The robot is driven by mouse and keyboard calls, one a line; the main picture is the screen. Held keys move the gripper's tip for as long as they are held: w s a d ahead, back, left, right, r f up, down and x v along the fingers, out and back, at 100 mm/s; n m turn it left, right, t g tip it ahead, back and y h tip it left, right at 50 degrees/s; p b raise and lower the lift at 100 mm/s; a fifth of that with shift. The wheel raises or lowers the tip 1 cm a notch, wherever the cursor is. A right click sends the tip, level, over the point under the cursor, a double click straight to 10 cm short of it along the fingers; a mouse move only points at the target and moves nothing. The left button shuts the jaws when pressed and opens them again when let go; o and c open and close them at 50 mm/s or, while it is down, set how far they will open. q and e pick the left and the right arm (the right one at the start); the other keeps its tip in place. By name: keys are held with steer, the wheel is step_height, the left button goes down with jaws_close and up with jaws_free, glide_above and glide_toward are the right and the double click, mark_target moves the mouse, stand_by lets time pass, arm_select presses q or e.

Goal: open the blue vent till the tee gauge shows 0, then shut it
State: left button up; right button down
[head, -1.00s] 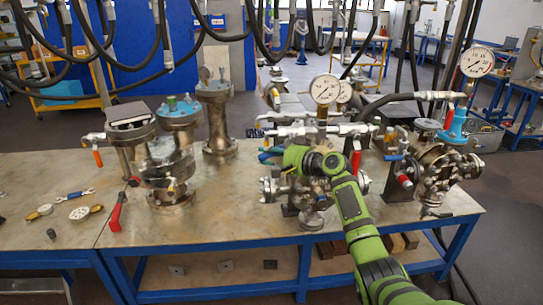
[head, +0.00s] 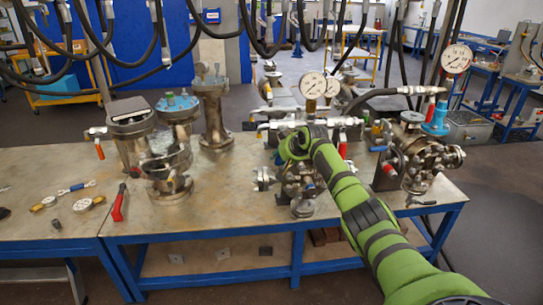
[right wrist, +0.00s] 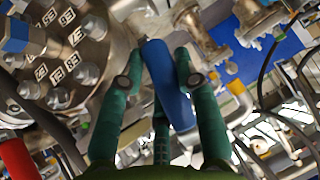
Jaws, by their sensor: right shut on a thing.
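The blue vent handle (right wrist: 168,88) lies between the green fingers of my right gripper (right wrist: 158,65) in the right wrist view, and the gripper is shut on it. In the head view my right gripper (head: 290,147) is at the pipework on the right half of the bench, and its wrist hides the handle. Two round white gauges, a front one (head: 313,84) and one partly behind it (head: 332,88), stand just above and behind the gripper. I cannot tell which is the tee gauge, and their needles are too small to read. My left gripper is not in view.
A red handle (right wrist: 16,158) and a bolted flange (right wrist: 60,60) are close by in the wrist view. Another gauge (head: 457,58) stands at the right. Flanged vessels, one tall (head: 212,110), stand left on the bench (head: 235,215). Hoses hang overhead.

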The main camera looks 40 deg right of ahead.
steer(key=shift+s+d+n+g+h+p, duration=0.45)
steer(key=shift+d+n+g+h+p, duration=0.1)
steer(key=shift+d+h, duration=0.2)
steer(key=c, duration=0.9)
jaws_free()
steer(key=shift+o, duration=0.2)
steer(key=v, duration=1.2)
steer(key=shift+f, duration=0.1)
